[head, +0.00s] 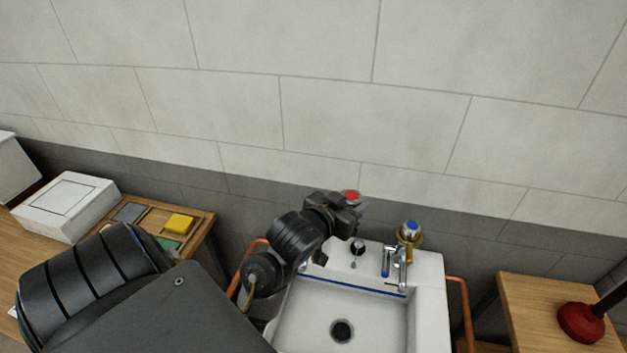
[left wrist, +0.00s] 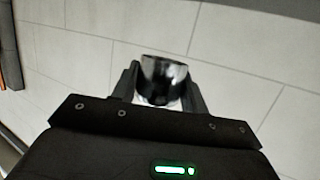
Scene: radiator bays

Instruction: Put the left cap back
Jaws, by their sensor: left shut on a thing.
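A cap with a red top (head: 351,196) is at the tip of my left gripper (head: 349,206), above the back left of the sink. In the left wrist view my left gripper (left wrist: 160,90) is shut on the cap, whose shiny chrome side (left wrist: 163,80) shows between the two fingers. The white sink (head: 435,290) stands below. A small dark round fitting (head: 357,247) is on its back left ledge, below and apart from the cap. A blue-topped cap (head: 411,228) sits on a brass-coloured fitting at the back right. My right gripper is not in view.
A chrome spout (head: 398,268) stands between the fittings. Copper pipes (head: 460,300) flank the sink. A red plunger (head: 582,323) is on the right wooden bench. A white box (head: 66,207) and a wooden tray (head: 150,220) with coloured blocks are at left. A tiled wall is behind.

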